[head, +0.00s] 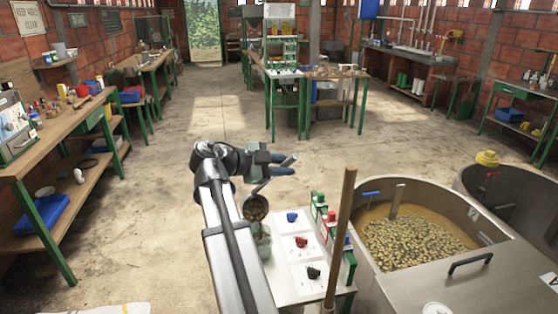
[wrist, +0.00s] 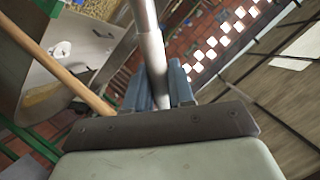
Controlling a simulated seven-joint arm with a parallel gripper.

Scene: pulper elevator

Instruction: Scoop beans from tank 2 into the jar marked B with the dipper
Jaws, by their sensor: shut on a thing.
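My gripper (head: 284,164) is shut on the dipper's metal handle, which runs up between the blue fingers in the wrist view (wrist: 152,55). The dipper's cup (head: 255,208) hangs below and left of the gripper, with brown bean-like contents showing inside. A clear jar (head: 263,241) stands directly below the cup in the picture, at the left edge of a small white-topped stand. Whether cup and jar touch is unclear, and no letter on the jar is readable. An open steel tank (head: 490,232) to the right holds many beans (head: 415,243) in brownish liquid; its plate marking is hard to read.
The white stand (head: 292,273) carries red, blue and dark small items and green-red boxes (head: 326,219). An upright wooden pole (head: 342,225) stands between stand and tank. A second tank (head: 515,200) is at far right. Workbenches line the walls; the floor behind is clear.

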